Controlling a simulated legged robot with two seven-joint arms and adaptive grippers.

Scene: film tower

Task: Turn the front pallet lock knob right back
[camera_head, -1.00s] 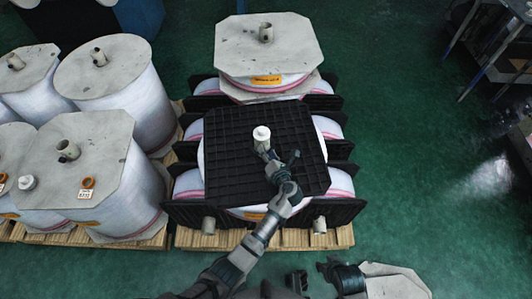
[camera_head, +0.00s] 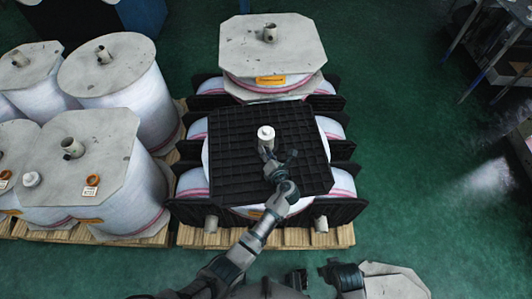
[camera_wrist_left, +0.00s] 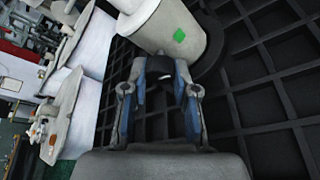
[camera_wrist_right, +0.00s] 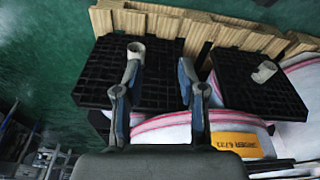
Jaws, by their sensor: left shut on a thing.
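The front lock knob (camera_head: 266,133) is a white upright cylinder near the middle of the black grid pallet (camera_head: 225,165). The left wrist view shows it close up as a large pale cylinder (camera_wrist_left: 165,22) with a green square mark, standing on a round dark base. My left gripper (camera_head: 268,156) is at its near side. In the left wrist view its fingers (camera_wrist_left: 164,72) are shut on a short black lever (camera_wrist_left: 153,66) beside the knob. Whether the lever joins the knob is hidden. My right gripper (camera_wrist_right: 160,70) is open and empty, away from the knob.
Wrapped film rolls with grey octagonal lids (camera_head: 85,155) stand at the left. Another lidded roll (camera_head: 270,40) stands behind the black pallet. Black upright plates and a wooden pallet (camera_head: 275,237) lie below. Green floor (camera_head: 420,150) is free at the right.

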